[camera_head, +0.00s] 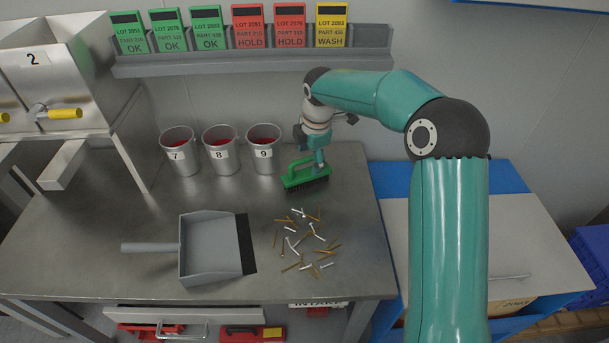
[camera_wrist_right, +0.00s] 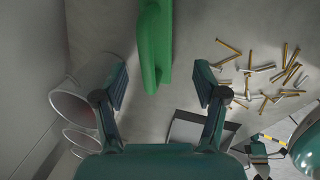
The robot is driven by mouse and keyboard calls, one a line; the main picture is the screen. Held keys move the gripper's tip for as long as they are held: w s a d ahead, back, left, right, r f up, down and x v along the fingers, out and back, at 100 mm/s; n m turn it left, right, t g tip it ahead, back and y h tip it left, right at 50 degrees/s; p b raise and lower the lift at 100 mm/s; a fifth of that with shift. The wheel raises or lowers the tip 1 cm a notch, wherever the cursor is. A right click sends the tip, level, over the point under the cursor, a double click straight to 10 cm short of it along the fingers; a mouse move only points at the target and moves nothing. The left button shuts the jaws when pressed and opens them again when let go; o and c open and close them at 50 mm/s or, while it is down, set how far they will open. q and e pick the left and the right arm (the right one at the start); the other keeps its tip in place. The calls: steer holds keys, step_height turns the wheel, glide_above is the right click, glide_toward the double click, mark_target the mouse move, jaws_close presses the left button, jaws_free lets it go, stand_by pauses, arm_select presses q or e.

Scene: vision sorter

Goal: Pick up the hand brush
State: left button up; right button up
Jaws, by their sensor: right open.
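The green hand brush (camera_head: 297,178) stands bristles down on the steel table, at the back right, beside the cup marked 9. Its green handle also shows in the right wrist view (camera_wrist_right: 154,45), at the top and lined up with the gap between the fingers. My right gripper (camera_head: 319,163) reaches down at the right end of the brush. From these views I cannot tell whether a finger touches the brush.
Metal cups marked 7 (camera_head: 182,163), 8 (camera_head: 223,158) and 9 (camera_head: 264,158) stand left of the brush. A grey dustpan (camera_head: 200,270) lies at front centre. Several loose screws and pins (camera_head: 305,243) lie scattered in front of the brush. A card rack (camera_head: 250,64) hangs behind.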

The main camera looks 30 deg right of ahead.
mark_target(309, 172)
steer(key=shift+w+d+f+p, duration=0.15)
steer(key=shift+w+f+p, duration=0.1)
steer(key=shift+f, duration=0.7)
steer(key=shift+w+d+f+p, duration=0.15)
steer(key=shift+w+f, duration=0.05)
steer(key=shift+f, duration=0.8)
steer(key=shift+w+d+f+p, duration=0.15)
steer(key=shift+w+f+p, duration=0.1)
steer(key=shift+f, duration=0.7)
jaws_close()
steer(key=shift+r, duration=0.15)
